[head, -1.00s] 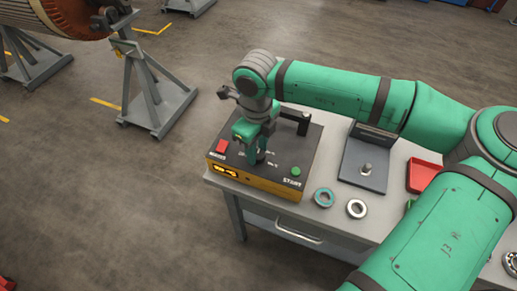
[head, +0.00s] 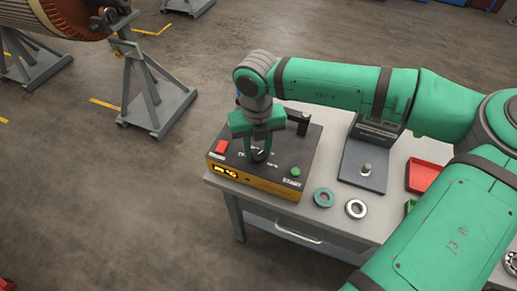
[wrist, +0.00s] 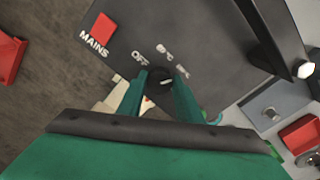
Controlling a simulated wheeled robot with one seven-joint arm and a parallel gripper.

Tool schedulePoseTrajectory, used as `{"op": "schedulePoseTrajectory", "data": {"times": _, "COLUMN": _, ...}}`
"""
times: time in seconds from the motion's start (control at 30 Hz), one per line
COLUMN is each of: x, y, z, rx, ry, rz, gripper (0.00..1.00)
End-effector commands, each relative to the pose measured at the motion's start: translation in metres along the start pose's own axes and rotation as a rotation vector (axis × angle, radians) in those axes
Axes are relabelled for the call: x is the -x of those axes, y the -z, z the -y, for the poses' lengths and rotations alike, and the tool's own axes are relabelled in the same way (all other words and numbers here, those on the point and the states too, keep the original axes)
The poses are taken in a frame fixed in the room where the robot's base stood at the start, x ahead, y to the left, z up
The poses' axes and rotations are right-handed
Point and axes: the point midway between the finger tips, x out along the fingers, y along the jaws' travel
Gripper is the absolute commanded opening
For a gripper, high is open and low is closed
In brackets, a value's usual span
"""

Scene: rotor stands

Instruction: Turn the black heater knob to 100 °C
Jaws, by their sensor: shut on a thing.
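The black heater knob (wrist: 157,77) is on the dark top panel of the heater box (head: 215,158). In the wrist view it sits between my two green fingers, with a pale mark on its face. My gripper (wrist: 160,88) is shut on the knob from above. In the head view my gripper (head: 260,155) points down at the panel and hides most of the knob.
A red MAINS switch (head: 222,146) and a green START button (head: 295,171) flank the knob. Two rings (head: 324,197), a grey plate device (head: 365,175) and a red tray (head: 428,177) stand right on the bench.

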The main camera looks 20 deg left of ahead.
Motion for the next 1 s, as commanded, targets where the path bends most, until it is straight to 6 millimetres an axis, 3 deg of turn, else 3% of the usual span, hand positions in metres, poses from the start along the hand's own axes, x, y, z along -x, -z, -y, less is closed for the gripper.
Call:
{"op": "schedulePoseTrajectory", "data": {"times": 0.53, "x": 0.0014, "y": -0.0034, "z": -0.0015, "rx": -0.024, "ry": -0.004, "rz": 0.01, "gripper": 0.1}}
{"op": "schedulePoseTrajectory", "data": {"times": 0.57, "x": 0.0015, "y": -0.0035, "z": -0.0015, "rx": -0.024, "ry": -0.004, "rz": 0.01, "gripper": 0.37}}
{"op": "schedulePoseTrajectory", "data": {"times": 0.63, "x": 0.0014, "y": -0.0032, "z": -0.0014, "rx": -0.024, "ry": -0.004, "rz": 0.01, "gripper": 0.51}}
{"op": "schedulePoseTrajectory", "data": {"times": 1.0, "x": 0.005, "y": -0.0017, "z": 0.0004, "rx": -0.025, "ry": 0.0, "rz": 0.005, "gripper": 0.51}}
